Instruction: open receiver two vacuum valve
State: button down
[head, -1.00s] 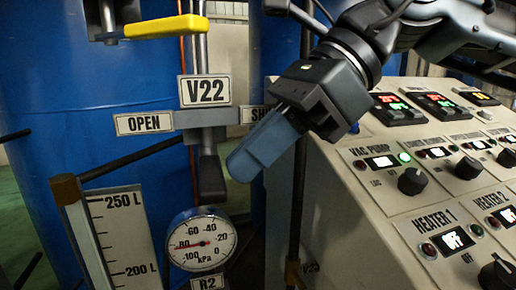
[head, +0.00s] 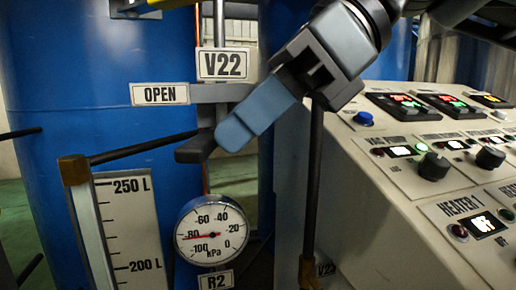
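The V22 valve, under its V22 label (head: 222,64), has a dark lever (head: 193,150) that sticks out low and to the left below a grey bar. The OPEN sign (head: 160,94) is on the left of the bar. My gripper (head: 232,136) comes down from the upper right. Its blue fingers appear shut together, with their tips at the right side of the lever. I cannot tell whether they touch it. The fingers and gripper body hide the right end of the bar, where the SHUT sign was.
The R2 vacuum gauge (head: 211,231) hangs just below the lever, reading near -80 kPa. A litre scale (head: 127,225) stands at lower left. Blue tanks (head: 80,60) stand behind. The sloped control panel (head: 430,170) fills the right side.

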aim_at(193, 141)
jog(key=shift+s+a+f+b, duration=0.15)
jog(key=shift+a+b, duration=0.35)
jog(key=shift+s+a+f+b, duration=0.1)
jog(key=shift+s+a+b, duration=0.05)
jog(key=shift+a+b, duration=0.35)
jog(key=shift+a+r+b, duration=0.2)
jog(key=shift+a+b, duration=0.4)
jog(key=shift+d, duration=0.1)
